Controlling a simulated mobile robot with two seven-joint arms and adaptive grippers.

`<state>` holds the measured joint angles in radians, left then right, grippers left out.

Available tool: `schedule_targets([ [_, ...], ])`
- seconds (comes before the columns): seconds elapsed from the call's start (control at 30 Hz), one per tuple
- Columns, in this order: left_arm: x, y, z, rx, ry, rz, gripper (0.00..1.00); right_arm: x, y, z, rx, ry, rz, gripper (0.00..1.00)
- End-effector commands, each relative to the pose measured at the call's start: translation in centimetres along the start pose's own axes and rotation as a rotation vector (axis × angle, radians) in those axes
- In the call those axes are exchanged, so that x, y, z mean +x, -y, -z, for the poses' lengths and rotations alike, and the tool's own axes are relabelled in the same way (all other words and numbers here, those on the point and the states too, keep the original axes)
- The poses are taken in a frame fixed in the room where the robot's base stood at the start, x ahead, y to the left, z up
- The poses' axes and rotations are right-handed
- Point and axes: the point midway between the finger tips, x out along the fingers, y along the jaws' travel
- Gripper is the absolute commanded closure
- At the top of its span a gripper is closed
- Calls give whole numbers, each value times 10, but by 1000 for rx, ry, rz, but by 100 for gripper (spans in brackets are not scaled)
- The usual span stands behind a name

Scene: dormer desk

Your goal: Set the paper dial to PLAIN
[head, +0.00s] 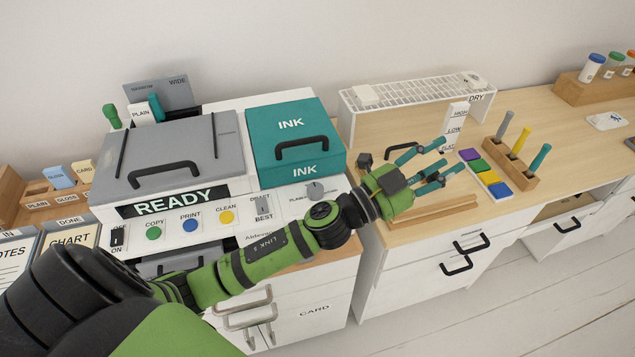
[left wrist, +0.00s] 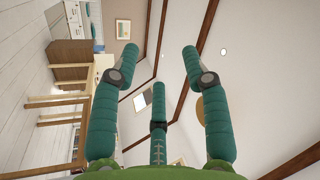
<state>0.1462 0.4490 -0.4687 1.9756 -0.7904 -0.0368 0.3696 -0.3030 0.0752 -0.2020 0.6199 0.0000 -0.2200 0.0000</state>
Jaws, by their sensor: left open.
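The paper dial (head: 315,190) is a grey round knob on the white front panel of the printer (head: 170,155), right of the DRAFT/BEST switch (head: 263,208). Small lettering beginning with PLAIN runs beneath it; the rest is partly too small to read. I cannot tell which mark the dial points to. My left gripper (head: 440,160) is open and empty, its teal fingers spread over the desk to the right of the dial and apart from it. The left wrist view shows its open fingers (left wrist: 158,65) against the ceiling; the dial is not seen there. My right gripper is not in view.
My left arm crosses in front of the printer, close below the dial. The teal INK cover (head: 297,150) stands just behind the dial. A white drying rack (head: 410,92), coloured blocks (head: 485,172) and a pen holder (head: 510,162) stand on the desk around the gripper.

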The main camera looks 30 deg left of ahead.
Motion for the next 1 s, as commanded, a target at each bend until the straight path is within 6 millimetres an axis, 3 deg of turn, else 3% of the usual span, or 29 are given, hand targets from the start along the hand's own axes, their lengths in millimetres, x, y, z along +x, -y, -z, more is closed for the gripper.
schedule_targets([
  [0.03, 10, -3, 24, 100, -139, -68, 54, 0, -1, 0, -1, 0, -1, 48],
  [0.1, 14, -18, 49, 228, -310, -189, 54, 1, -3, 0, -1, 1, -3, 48],
  [0.2, 4, -46, 63, 410, -503, -415, 54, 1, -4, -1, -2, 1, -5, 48],
  [0.27, -8, -61, 56, 518, -582, -575, 54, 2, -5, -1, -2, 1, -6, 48],
  [0.37, -36, -75, 20, 686, -639, -876, 54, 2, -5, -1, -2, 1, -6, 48],
  [0.4, -49, -74, 0, 748, -633, -1005, 54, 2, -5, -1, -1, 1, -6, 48],
  [0.47, -70, -64, -34, 828, -594, -1202, 54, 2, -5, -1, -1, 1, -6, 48],
  [0.6, -119, -9, -107, 939, -392, -1605, 54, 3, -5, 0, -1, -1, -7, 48],
  [0.7, -147, 34, -137, 959, -228, -1801, 54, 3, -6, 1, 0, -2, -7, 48],
  [0.83, -170, 70, -154, 953, -85, -1937, 54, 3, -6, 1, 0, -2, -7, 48],
  [1.0, -180, 72, -163, 944, -44, -1980, 54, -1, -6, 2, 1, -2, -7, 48],
])
